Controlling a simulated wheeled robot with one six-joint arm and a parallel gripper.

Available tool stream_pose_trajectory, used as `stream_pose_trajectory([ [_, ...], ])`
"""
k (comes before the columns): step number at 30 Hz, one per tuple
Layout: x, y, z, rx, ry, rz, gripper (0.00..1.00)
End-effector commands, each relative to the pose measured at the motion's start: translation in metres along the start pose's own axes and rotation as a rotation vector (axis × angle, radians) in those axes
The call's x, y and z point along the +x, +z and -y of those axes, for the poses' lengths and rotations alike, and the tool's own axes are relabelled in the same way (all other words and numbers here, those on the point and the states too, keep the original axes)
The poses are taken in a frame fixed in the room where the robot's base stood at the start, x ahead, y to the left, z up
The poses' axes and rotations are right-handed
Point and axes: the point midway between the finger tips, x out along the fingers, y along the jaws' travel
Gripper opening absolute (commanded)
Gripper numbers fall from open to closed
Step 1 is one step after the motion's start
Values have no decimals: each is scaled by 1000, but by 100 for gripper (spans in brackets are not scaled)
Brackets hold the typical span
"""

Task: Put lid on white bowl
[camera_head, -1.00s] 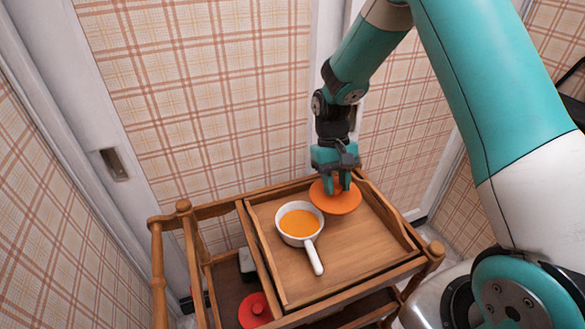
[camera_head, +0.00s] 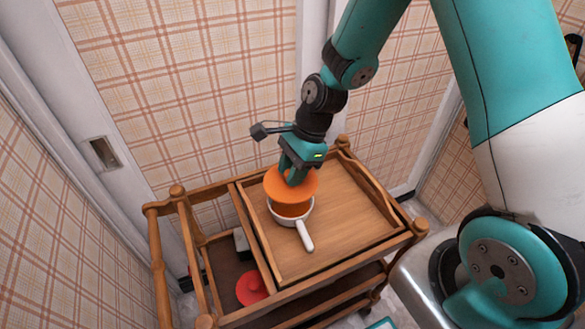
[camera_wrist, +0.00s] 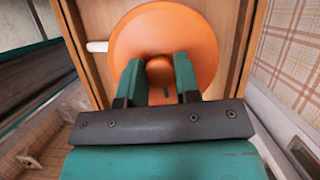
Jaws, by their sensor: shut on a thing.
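An orange round lid (camera_head: 302,184) is held by its knob in my gripper (camera_head: 295,172), which is shut on it. The lid is above the white bowl (camera_head: 290,221), a handled pan-like bowl with orange contents, and covers its back part in the head view. A gap shows between lid and bowl at the front. In the wrist view the lid (camera_wrist: 190,40) fills the middle, with my gripper's fingers (camera_wrist: 158,75) around its knob. There the bowl is hidden except for its white handle (camera_wrist: 97,46).
The bowl stands on a wooden tray top (camera_head: 345,215) of a wooden cart. The tray's right side is clear. A red lid-like object (camera_head: 251,288) lies on the lower shelf at left. A plaid wall stands close behind the cart.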

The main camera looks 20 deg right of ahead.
Motion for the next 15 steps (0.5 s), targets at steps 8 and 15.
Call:
stream_pose_trajectory([
  [8, 26, -11, 0, -1, 0, -1, 8],
  [15, 42, -18, 0, -1, 3, -1, 8],
])
